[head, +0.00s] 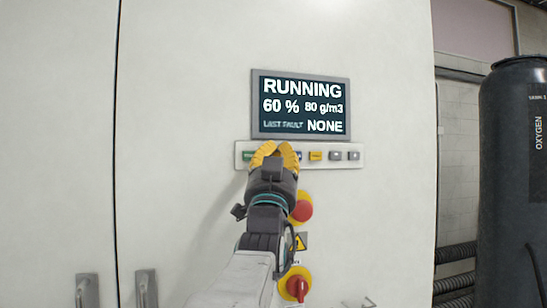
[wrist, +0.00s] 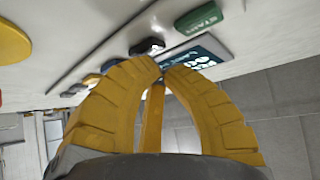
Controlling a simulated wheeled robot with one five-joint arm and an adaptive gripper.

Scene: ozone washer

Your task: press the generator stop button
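The generator panel's button strip (head: 243,165) runs below the screen (head: 300,104), which reads RUNNING, 60 %, 80 g/m3. The green button (head: 248,156) at its left end is marked START in the wrist view (wrist: 198,17). A dark button (wrist: 147,47) sits beside it; its label is not readable, so I cannot confirm it is stop. My gripper (head: 275,148) covers that part of the strip in the head view. In the wrist view my gripper (wrist: 161,68) has its yellow fingertips together, empty, close to the dark button. I cannot tell whether they touch it.
A yellow button (head: 316,156) and grey buttons (head: 335,156) continue to the right. Below are a red mushroom knob (head: 302,208) and a red rotary switch (head: 297,287), both on yellow. A dark oxygen cylinder (head: 515,170) stands at the right. Cabinet handles (head: 146,288) are at lower left.

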